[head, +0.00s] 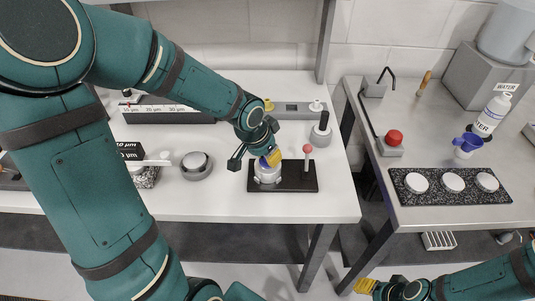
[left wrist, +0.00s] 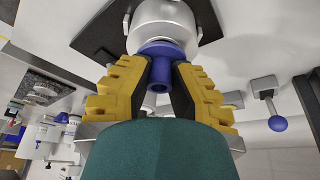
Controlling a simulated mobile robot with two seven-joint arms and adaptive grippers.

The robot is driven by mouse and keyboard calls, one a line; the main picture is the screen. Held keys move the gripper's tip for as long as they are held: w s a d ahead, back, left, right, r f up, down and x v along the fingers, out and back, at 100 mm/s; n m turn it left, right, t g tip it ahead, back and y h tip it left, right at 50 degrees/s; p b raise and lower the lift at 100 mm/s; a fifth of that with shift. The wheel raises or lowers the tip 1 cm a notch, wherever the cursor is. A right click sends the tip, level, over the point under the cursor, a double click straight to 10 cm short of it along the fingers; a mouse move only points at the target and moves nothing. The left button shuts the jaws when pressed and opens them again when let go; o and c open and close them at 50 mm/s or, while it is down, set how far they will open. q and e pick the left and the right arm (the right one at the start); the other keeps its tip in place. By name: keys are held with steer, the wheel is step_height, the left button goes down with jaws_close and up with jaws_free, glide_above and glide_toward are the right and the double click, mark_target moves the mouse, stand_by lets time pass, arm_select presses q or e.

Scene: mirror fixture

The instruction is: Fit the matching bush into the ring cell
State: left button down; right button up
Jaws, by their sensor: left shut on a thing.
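My left gripper (head: 272,158) has yellow fingers and is at the silver ring cell (head: 267,174) on a black plate (head: 296,177). In the left wrist view the fingers (left wrist: 158,84) are shut on a blue bush (left wrist: 158,66) with a wide collar and a hollow end. The bush lies against or very near the silver cell (left wrist: 163,22); I cannot tell how far it sits inside. In the head view only a little blue shows beside the fingers. My right gripper (head: 366,286) is low at the right, away from the tables; its opening is unclear.
A round grey holder (head: 196,165) and a labelled dark rack (head: 170,110) are to the left. The right table holds a red button (head: 394,138), a black tray (head: 430,195) with white discs and a water bottle (head: 492,112).

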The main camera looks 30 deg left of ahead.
arm_select(q)
steer(key=shift+f+b, duration=0.4)
steer(key=shift+f, duration=0.05)
steer(key=c, duration=0.9)
jaws_free()
steer(key=shift+c, duration=0.2)
steer(key=shift+r, duration=0.1)
